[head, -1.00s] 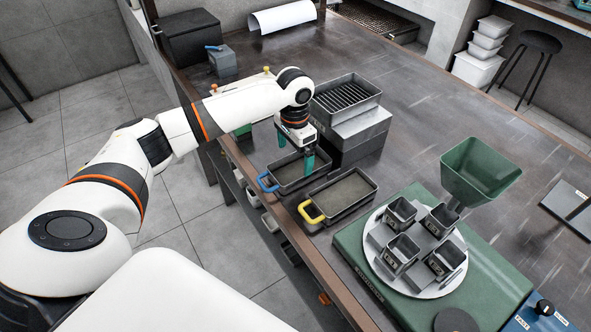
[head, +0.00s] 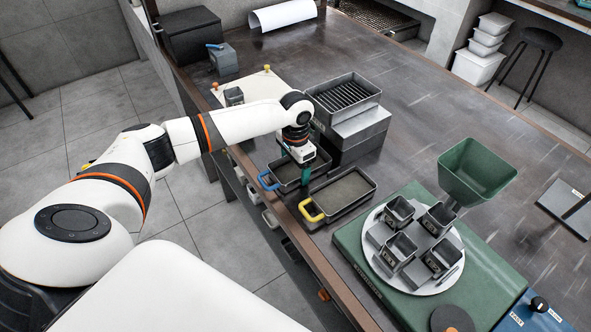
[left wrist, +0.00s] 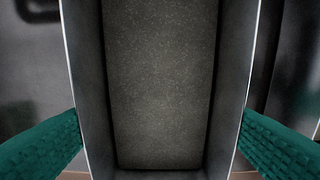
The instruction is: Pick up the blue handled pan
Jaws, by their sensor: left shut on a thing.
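The blue handled pan (head: 284,171) is a dark rectangular tray with a blue loop handle at its front left end. It sits near the table's front edge. My left gripper (head: 304,177) reaches down over it from above, hiding part of its right side. In the left wrist view, the pan (left wrist: 160,90) fills the middle, with a grey speckled floor. The green fingers of my left gripper (left wrist: 161,145) press against its two long outer walls, so the gripper is shut on the pan. I cannot tell any gap under it. My right gripper is not in view.
A similar yellow handled pan (head: 341,192) stands close to the right. A grey box with a slotted top (head: 348,110) stands just behind. A green machine (head: 365,262) with a round plate of small cups is at the right front.

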